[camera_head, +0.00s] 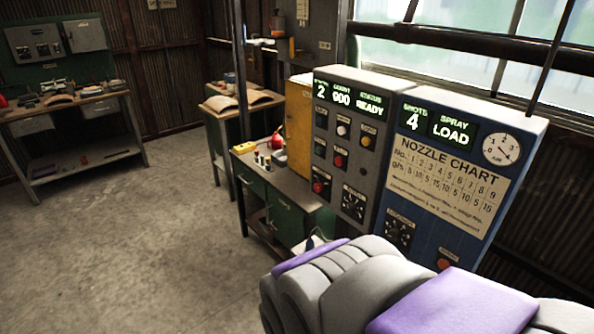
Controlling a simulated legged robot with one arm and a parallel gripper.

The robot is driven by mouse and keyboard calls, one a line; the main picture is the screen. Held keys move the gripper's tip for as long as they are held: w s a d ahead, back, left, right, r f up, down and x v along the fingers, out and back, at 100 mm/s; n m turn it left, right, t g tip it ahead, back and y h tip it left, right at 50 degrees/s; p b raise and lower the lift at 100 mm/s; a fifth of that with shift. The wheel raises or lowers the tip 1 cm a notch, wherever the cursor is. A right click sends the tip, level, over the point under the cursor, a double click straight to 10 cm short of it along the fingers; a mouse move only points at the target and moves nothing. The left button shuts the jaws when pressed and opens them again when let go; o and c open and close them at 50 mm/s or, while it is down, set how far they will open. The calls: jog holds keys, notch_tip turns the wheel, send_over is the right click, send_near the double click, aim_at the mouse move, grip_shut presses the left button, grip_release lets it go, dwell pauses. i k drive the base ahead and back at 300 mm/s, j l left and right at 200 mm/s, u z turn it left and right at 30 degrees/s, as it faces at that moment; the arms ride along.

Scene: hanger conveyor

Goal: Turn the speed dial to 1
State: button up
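A grey control cabinet (370,100) stands right of centre. Its display (343,97) shows a 2 at left, 000 under what looks like COUNT, and READY. The label over the 2 is too small to read surely. A dark round dial (354,203) sits low on this cabinet's front; it may be the speed dial, but its label and pointer are unclear. A similar dark dial (399,235) is on the blue cabinet beside it. Grey and purple parts at the bottom right look like my own body or arm. My gripper is not in view.
The blue cabinet (417,150) has a nozzle chart, a LOAD display and a gauge (502,149). Buttons (338,160) sit above the grey cabinet's dial. A green workbench (285,193) stands left of the cabinets. Open concrete floor (150,250) lies at left.

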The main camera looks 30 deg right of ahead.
aim_at(350, 208)
jog(key=z, duration=1.2)
